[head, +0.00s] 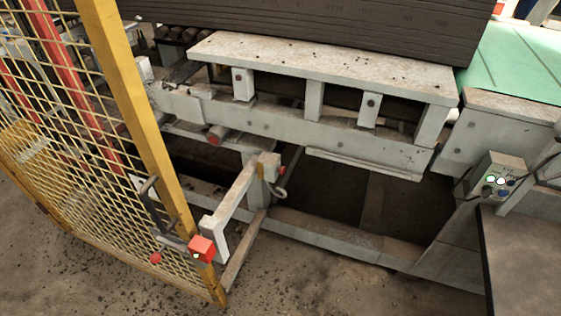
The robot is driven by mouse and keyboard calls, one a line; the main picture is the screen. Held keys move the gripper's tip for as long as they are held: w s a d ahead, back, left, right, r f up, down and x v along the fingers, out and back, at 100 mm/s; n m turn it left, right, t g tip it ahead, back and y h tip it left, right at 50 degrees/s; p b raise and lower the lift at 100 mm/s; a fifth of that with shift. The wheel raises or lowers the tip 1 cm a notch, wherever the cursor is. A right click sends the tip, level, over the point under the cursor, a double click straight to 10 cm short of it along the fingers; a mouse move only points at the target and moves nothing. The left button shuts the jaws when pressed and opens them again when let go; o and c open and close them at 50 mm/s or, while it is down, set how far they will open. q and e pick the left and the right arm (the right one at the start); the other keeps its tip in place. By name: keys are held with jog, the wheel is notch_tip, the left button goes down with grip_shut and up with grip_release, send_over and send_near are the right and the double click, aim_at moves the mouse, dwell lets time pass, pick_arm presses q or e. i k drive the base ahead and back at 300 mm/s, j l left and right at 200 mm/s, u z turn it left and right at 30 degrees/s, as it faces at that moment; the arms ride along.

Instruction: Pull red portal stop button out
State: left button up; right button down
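A small red box (201,248) sits low at the yellow gate's post, at the lower left of the head view. It has a small pale spot on its lower front. A round red knob (156,258) shows just left of it, by the mesh and below a dark bent handle (165,220). I cannot tell which of these red parts is the stop button, or whether it is pressed in or out. A grey control box (496,178) at the right carries white, blue and dark buttons; no red one is clear on it. Neither of my grippers is in view.
A yellow mesh gate (60,150) fills the left side. A pale metal machine frame (290,130) crosses the middle under a stack of dark boards (330,22). A dark tabletop (525,260) is at the lower right. Open dirty floor (330,285) lies in front.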

aim_at(282, 169)
jog(key=i+l+u, duration=0.2)
jog(key=i+l, duration=0.2)
jog(key=l, duration=0.2)
jog(key=i+l+u, duration=0.1)
jog(key=l, duration=0.25)
jog(key=i+l, duration=0.3)
jog(key=i+l+u, duration=0.15)
jog(key=l, duration=0.2)
jog(key=i+l+u, duration=0.1)
jog(key=l, duration=0.25)
jog(key=i, duration=0.1)
